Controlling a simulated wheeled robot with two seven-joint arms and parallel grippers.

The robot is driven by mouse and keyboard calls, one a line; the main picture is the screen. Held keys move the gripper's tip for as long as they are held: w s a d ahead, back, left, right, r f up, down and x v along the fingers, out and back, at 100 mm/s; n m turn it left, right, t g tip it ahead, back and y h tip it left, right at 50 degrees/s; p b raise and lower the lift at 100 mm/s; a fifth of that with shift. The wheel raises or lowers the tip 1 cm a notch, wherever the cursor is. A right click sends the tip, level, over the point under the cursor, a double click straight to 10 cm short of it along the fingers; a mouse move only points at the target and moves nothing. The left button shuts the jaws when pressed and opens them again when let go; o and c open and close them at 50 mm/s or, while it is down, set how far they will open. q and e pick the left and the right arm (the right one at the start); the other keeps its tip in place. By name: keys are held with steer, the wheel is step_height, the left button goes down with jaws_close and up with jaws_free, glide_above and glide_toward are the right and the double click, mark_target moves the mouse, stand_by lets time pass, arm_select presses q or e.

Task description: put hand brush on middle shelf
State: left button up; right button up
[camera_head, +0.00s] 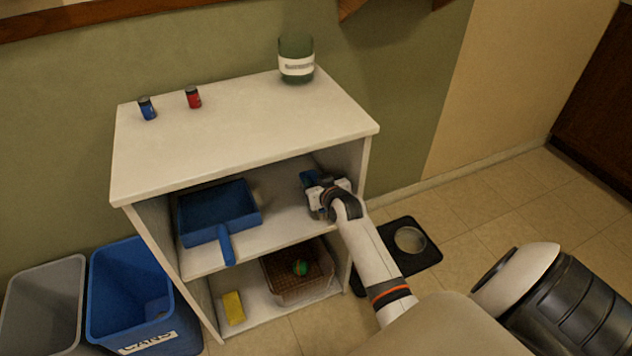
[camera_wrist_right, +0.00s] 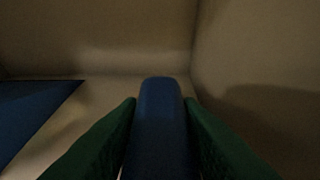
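A blue hand brush (camera_wrist_right: 161,125) shows in the right wrist view, its rounded blue end pointing away between two green fingers that press against its sides. In the head view only a small blue piece shows by the gripper; the rest is hidden. My right gripper (camera_head: 316,187) is shut on the brush, inside the right part of the white unit's middle shelf (camera_head: 280,224). Whether the brush touches the shelf board I cannot tell. My left gripper is not in view.
A blue dustpan (camera_head: 217,208) fills the left of the middle shelf, its handle over the front edge. The lower shelf holds a wire basket (camera_head: 305,284) and yellow sponge (camera_head: 234,308). Two bins (camera_head: 135,290) stand at left. A black mat with a bowl (camera_head: 410,239) lies right.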

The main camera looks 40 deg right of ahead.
steer(key=o, duration=0.4)
steer(key=shift+c, duration=0.2)
steer(key=shift+r, duration=0.1)
steer(key=shift+s+r, duration=0.15)
steer(key=shift+s, duration=0.15)
steer(key=p+v, duration=0.1)
steer(key=v, duration=0.2)
steer(key=p+v, duration=0.2)
steer(key=v, duration=0.5)
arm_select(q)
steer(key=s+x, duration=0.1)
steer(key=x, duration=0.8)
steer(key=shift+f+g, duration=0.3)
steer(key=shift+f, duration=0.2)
arm_select(e)
steer(key=s+a+f+n+g+y, duration=0.1)
steer(key=s+a+f+n+g, duration=0.1)
steer(key=s+a+f+g, duration=0.3)
steer(key=s+a+f+n+g+y, duration=0.2)
steer(key=s+a+f+g, duration=0.3)
steer(key=s+a+f, duration=0.4)
steer(key=s+a, duration=0.4)
steer(key=s, duration=0.3)
steer(key=shift+s+a+n, duration=0.15)
steer(key=shift+s+n, duration=0.15)
